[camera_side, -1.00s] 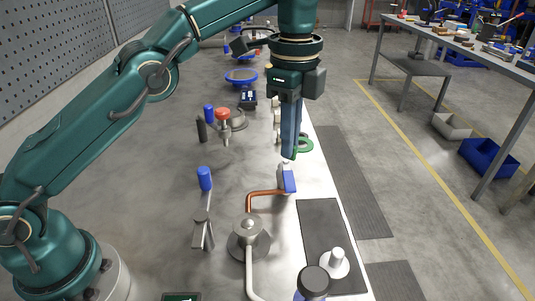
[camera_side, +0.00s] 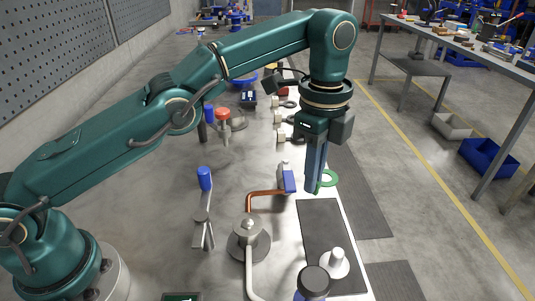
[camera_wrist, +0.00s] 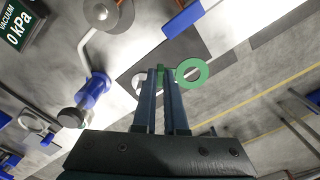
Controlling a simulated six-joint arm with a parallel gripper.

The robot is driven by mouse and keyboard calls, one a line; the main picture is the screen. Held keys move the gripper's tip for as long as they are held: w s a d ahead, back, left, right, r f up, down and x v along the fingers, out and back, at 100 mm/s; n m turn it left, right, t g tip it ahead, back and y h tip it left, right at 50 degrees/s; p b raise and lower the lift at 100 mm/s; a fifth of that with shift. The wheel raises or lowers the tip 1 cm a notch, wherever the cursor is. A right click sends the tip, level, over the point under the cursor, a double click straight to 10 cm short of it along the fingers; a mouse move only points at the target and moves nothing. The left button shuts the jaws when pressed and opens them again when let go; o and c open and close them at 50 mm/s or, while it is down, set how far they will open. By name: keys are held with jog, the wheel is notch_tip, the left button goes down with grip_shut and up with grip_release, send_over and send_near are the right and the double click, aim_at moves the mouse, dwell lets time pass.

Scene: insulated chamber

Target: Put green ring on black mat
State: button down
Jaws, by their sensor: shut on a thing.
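The green ring (camera_side: 331,178) is held at the tips of my gripper (camera_side: 315,190), out to the right of the fingers. In the wrist view the ring (camera_wrist: 204,74) has a small green tab between the fingertips (camera_wrist: 166,74), and the fingers are shut on this tab. The black mat (camera_side: 316,218) lies flat on the bench near its right edge, nearer the camera than my gripper. In the wrist view a dark part of the mat (camera_wrist: 183,49) shows beyond the fingertips. The ring looks raised; its exact height is hard to tell.
A white post on a round base (camera_side: 335,262) stands on the mat's near end. A copper pipe (camera_side: 265,194) with a blue-and-white block (camera_side: 287,180) is left of my gripper. The mat's far part is bare.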

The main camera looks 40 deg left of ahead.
jog(key=shift+d+f, duration=0.7)
jog(key=shift+f, duration=0.5)
send_over(309, 236)
jog(key=shift+f, duration=3.3)
jog(key=shift+f, duration=0.6)
jog(key=c, duration=0.9)
grip_release()
